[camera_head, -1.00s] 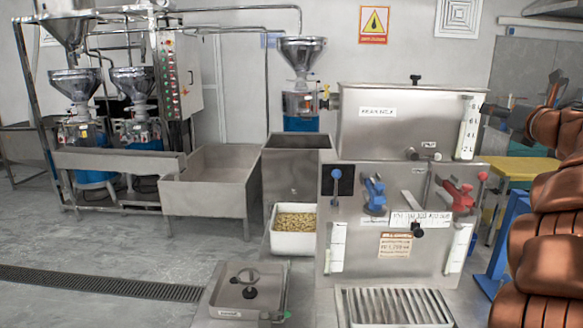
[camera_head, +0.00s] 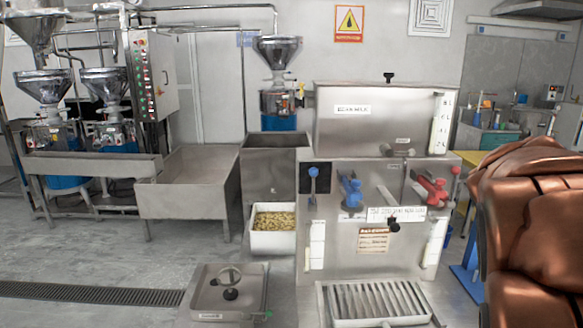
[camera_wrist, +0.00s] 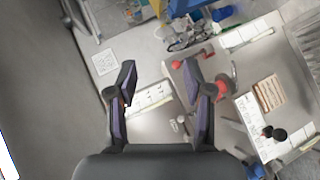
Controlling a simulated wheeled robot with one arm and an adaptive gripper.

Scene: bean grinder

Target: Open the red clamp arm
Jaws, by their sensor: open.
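The red clamp arm (camera_head: 433,190) is on the upper right of the steel machine's front panel (camera_head: 340,240), right of a blue clamp arm (camera_head: 351,190). In the wrist view, red clamp parts (camera_wrist: 222,81) show beside the right finger, which partly covers that area. A red ball knob (camera_wrist: 177,64) shows beyond the gap between the fingers. My gripper (camera_wrist: 163,85) is open and empty, its two dark fingers spread in front of the panel. I cannot tell how far the fingertips are from the clamp. The gripper is not visible in the head view.
A white label strip (camera_head: 396,214) and a black knob (camera_head: 393,225) are below the clamps. A slatted drain tray (camera_head: 375,300) juts out under the panel. A bin of beans (camera_head: 273,219) and a lidded steel box (camera_head: 228,293) stand left. Grey floor lies open at left.

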